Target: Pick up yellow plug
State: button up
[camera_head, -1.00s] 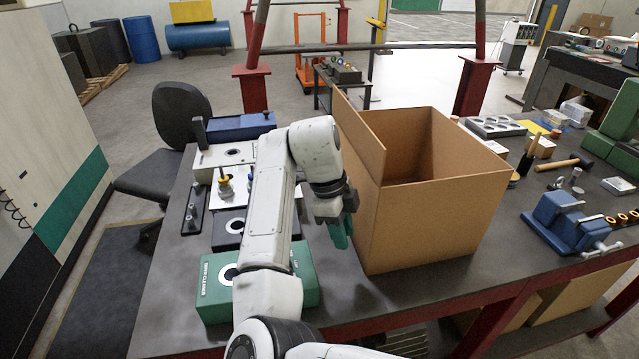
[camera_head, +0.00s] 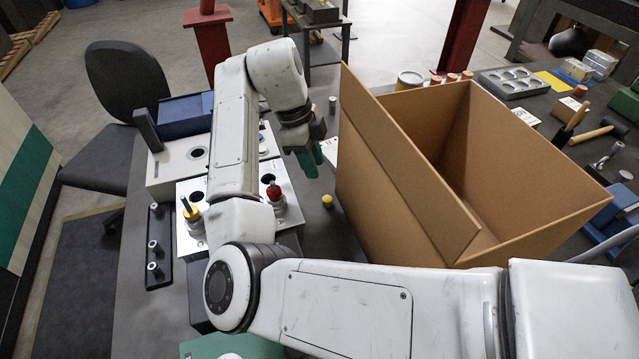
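A plug with a yellow collar and a dark stem (camera_head: 190,211) stands in the silver mould base (camera_head: 186,240), left of my arm. A red-collared plug (camera_head: 273,191) stands in the same base's right part, partly beside my arm. A small yellow-topped piece (camera_head: 327,201) sits on the bare table between the base and the box. My gripper (camera_head: 310,163) has green fingers pointing down, above the table to the right of the base and left of the box. I see nothing in it, but the gap between its fingers is unclear. My arm hides the middle of the base.
A large open cardboard box (camera_head: 400,200) stands close to the right of my gripper, its flap raised. A grey block with a hole (camera_head: 168,172) and a blue block (camera_head: 185,118) lie behind the base. A dark strip with several pegs (camera_head: 157,262) lies at left.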

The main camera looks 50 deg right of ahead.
send_over(327, 199)
jog(key=w, duration=0.2)
jog(key=f, duration=0.2)
jog(key=f+p, duration=0.1)
jog(key=f, duration=0.1)
jog(key=shift+w+a+f, duration=0.1)
jog(key=shift+a+f, duration=0.1)
jog(key=shift+f, duration=0.2)
jog(key=shift+s+p+x, duration=0.2)
jog(key=shift+p+x, duration=0.75)
jog(key=shift+x, duration=1.9)
jog(key=shift+a, duration=0.1)
jog(key=shift+c, duration=0.5)
grip_shut()
